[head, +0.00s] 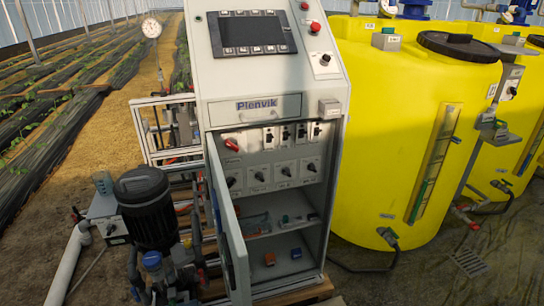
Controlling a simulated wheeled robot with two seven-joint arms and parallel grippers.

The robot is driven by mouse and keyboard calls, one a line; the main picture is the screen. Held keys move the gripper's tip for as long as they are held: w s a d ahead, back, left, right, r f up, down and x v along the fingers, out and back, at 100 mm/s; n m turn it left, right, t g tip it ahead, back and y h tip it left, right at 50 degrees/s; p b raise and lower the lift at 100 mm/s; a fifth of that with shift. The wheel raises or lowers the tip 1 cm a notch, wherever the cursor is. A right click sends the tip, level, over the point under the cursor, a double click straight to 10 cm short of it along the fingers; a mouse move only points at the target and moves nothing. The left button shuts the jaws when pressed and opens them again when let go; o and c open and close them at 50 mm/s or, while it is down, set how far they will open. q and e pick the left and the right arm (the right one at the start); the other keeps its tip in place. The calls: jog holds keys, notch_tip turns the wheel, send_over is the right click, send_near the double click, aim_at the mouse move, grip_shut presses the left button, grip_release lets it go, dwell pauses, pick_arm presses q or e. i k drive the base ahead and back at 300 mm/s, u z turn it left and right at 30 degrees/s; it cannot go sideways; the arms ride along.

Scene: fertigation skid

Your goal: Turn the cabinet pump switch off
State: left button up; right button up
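A grey control cabinet (222,105) marked "Plenvik" stands in the middle of the head view. Its lower door (229,230) is swung open to the left. Inside are a red-handled switch (232,145), several small switches (286,133) in an upper row, and several dark rotary knobs (259,176) in a row below. Another dark knob (325,59) sits on the upper right of the cabinet, below a red button (315,27). The labels are too small to read, so I cannot tell which is the pump switch or its position. Neither gripper is in view.
A dark motor pump (147,208) and pipes stand close to the left of the open door. Large yellow tanks (385,130) stand to the right. Crop rows lie behind at left.

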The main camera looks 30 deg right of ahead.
aim_at(230, 181)
jog(key=u, duration=2)
jog(key=k, duration=1.05)
jog(key=z, duration=1.15)
jog(key=i, duration=1)
